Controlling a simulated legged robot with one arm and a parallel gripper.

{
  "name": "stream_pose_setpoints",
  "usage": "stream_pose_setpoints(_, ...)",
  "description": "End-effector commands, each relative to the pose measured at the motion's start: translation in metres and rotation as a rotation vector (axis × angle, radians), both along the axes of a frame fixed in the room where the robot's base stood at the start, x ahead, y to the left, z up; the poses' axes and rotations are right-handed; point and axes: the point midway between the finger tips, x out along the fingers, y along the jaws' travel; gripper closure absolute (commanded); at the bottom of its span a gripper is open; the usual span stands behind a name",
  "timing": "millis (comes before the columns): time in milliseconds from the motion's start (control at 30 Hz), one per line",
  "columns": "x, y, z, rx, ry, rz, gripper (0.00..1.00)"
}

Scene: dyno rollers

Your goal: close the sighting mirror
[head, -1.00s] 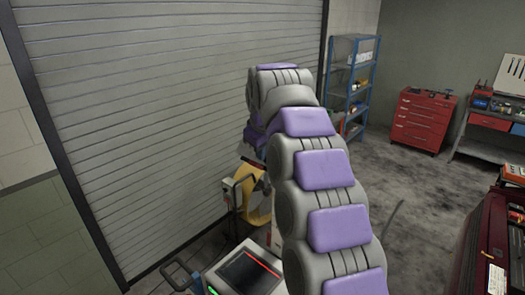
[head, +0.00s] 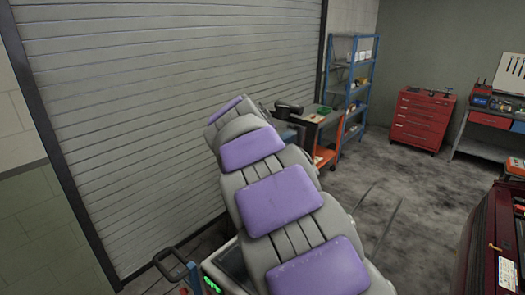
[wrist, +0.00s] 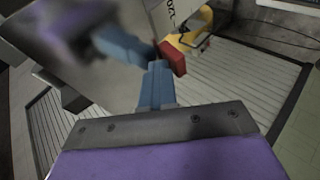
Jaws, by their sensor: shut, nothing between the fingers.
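I cannot make out the sighting mirror for certain in either view. In the wrist view, my gripper (wrist: 156,60) has its blue fingertips together with nothing between them. A small red piece (wrist: 173,58) is right beside the fingertips; I cannot tell whether they touch. Behind it are a pale panel (wrist: 176,14) with dark lettering and a yellow part (wrist: 196,30). In the head view, my purple and grey arm hides my gripper and most of the wheeled unit, leaving its handle (head: 176,262) and a green-lit display (head: 211,285) visible.
A ribbed roller door (head: 170,110) stands behind on the left. A dark red vehicle (head: 500,240) is at the right edge. Floor between is clear.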

Motion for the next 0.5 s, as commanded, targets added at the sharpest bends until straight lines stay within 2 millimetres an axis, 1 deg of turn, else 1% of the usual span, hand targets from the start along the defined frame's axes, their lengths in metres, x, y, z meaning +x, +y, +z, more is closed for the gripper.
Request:
stream_pose_setpoints(33,0.001,-0.004,-0.011,-0.025,-0.024,-0.003,1.00)
stream_pose_setpoints(300,0.012,-0.012,-0.024,-0.115,-0.148,-0.001,1.00)
stream_pose_setpoints(500,0.016,-0.017,-0.029,-0.149,-0.188,-0.004,1.00)
